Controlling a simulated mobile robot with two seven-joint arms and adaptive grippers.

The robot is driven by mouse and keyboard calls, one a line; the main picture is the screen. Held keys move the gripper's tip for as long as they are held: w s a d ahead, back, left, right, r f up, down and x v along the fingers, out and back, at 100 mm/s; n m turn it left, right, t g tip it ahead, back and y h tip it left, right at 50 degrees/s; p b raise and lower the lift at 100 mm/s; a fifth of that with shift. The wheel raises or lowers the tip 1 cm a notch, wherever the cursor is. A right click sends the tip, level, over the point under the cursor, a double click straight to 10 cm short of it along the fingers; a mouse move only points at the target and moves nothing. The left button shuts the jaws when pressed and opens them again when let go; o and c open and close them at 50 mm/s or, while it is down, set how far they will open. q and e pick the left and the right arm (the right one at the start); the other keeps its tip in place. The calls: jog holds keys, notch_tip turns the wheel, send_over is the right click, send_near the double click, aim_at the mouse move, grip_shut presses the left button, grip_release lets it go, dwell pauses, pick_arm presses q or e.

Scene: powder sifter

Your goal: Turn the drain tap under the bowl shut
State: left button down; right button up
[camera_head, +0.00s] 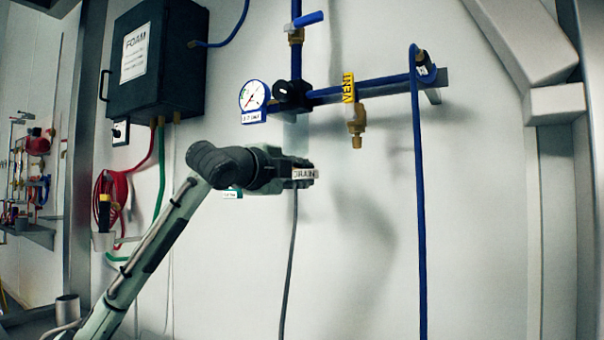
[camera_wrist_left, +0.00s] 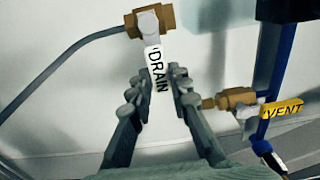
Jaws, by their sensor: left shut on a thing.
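The drain tap has a white handle lettered DRAIN, which shows at my left gripper's tip (camera_head: 304,173) in the head view. In the left wrist view the drain handle (camera_wrist_left: 154,58) runs from a brass body (camera_wrist_left: 150,19) down between the fingers of my left gripper (camera_wrist_left: 160,90). The gripper is shut on this handle. In the head view my gripper and wrist hide the brass body. I cannot make out a bowl clearly in either view. My right gripper is not in view.
A brass vent tap (camera_head: 356,128) with a yellow VENT handle (camera_head: 348,87) hangs from blue piping, right of my gripper. A gauge (camera_head: 254,97) and black knob (camera_head: 292,95) sit above. A grey tube (camera_head: 291,262) hangs below. A dark FOAM box (camera_head: 157,55) is upper left.

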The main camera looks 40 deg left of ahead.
pick_arm(q)
jog(key=shift+f, duration=0.1)
dwell(0.3)
jog(key=c, duration=1.4)
grip_release()
jog(key=shift+s, duration=0.1)
jog(key=v, duration=1.2)
jog(key=shift+d, duration=0.1)
